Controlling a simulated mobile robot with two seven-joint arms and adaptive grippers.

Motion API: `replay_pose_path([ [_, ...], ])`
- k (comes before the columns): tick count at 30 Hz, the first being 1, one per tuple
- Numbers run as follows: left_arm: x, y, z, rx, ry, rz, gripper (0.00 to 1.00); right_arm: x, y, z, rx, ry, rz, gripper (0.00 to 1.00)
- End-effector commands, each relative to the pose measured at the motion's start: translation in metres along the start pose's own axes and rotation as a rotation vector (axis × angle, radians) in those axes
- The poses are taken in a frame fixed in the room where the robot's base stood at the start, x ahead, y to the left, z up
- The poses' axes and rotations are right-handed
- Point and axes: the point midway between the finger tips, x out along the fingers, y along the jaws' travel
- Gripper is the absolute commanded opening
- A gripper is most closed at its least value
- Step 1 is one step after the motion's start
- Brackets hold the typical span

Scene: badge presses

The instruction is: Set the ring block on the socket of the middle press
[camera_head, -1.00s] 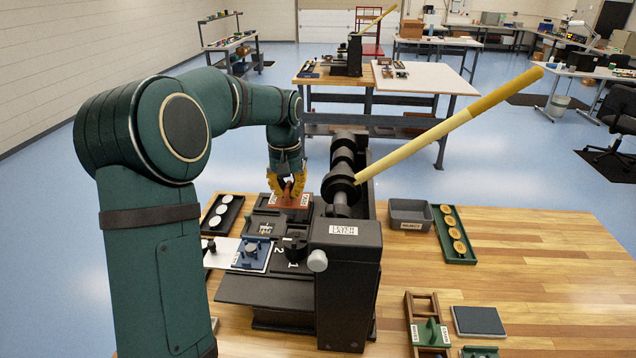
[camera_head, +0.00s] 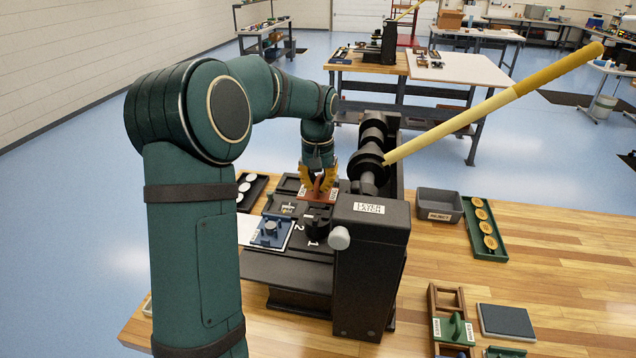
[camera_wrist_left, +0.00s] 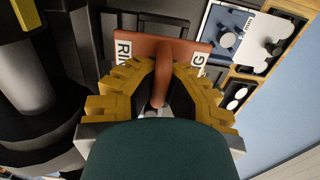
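The ring block (camera_head: 323,196) is a reddish-brown plate with a raised handle and white labels. My left gripper (camera_head: 318,180) has its yellow fingers closed around the handle. The left wrist view shows the block (camera_wrist_left: 182,48) with the handle between the fingers (camera_wrist_left: 160,92). The near black press (camera_head: 371,270) has a long yellow lever (camera_head: 480,115) raised to the right. The block is behind the numbered black plate at the press's left side. The socket under it is hidden, and I cannot tell whether the block touches it. My right gripper is not in view.
A blue block (camera_head: 269,234) sits on a white sheet left of the press. A black tray with white discs (camera_head: 245,188) is behind it. A grey bin (camera_head: 438,204), a green tray of gold discs (camera_head: 503,246) and a dark pad (camera_head: 506,321) lie right. Another press (camera_head: 381,45) stands farther back.

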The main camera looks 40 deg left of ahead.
Motion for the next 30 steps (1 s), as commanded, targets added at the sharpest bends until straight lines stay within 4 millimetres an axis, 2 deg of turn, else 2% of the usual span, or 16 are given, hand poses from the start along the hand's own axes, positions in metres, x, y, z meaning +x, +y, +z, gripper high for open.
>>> replay_pose_path([
  [6, 0.016, 0.0, 0.0, 0.0, 0.001, 0.0, 0.0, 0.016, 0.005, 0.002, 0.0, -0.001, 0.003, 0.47],
  [21, 0.045, -0.001, -0.001, 0.0, 0.001, 0.0, 0.0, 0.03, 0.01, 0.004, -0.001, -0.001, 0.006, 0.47],
  [30, 0.049, -0.001, -0.001, 0.0, 0.002, 0.0, 0.0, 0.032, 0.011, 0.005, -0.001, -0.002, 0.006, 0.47],
])
